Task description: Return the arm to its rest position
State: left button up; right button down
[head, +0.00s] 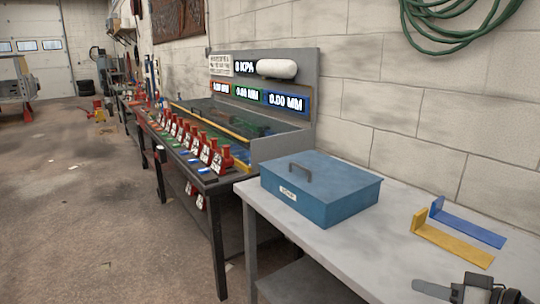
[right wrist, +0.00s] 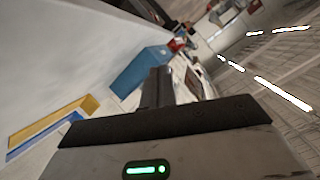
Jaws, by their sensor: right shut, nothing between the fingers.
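My right gripper (head: 434,291) is at the bottom right corner of the head view, over the near part of the grey table (head: 395,250). Its fingers point left and are shut with nothing between them. In the right wrist view the closed fingers (right wrist: 158,88) stand up in the middle of the picture, apart from every object. Most of my right arm is cut off by the frame edge. My left gripper is not in view.
A closed blue box (head: 335,195) with a handle sits on the table. A yellow bracket (head: 455,246) and a blue bracket (head: 470,224) lie right of it, close beyond my gripper. A bench with several red clamps (head: 217,160) stands left. Bare tabletop lies between box and brackets.

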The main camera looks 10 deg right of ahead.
jog(key=s+a+f+g+h, duration=0.1)
jog(key=s+a+f, duration=0.1)
jog(key=a+f, duration=0.35)
jog(key=s+a+f+g+h, duration=0.1)
jog(key=a+f, duration=0.1)
jog(key=f, duration=0.7)
jog(key=s+a+f+n, duration=0.2)
jog(key=s+a, duration=0.1)
jog(key=a, duration=0.4)
jog(key=s+a+f+n, duration=0.2)
jog(key=s+a+f, duration=0.1)
jog(key=a, duration=0.4)
jog(key=shift+s+a+h, duration=0.3)
jog(key=shift+s+a, duration=0.05)
jog(key=shift+s, duration=0.25)
jog(key=shift+f, duration=0.1)
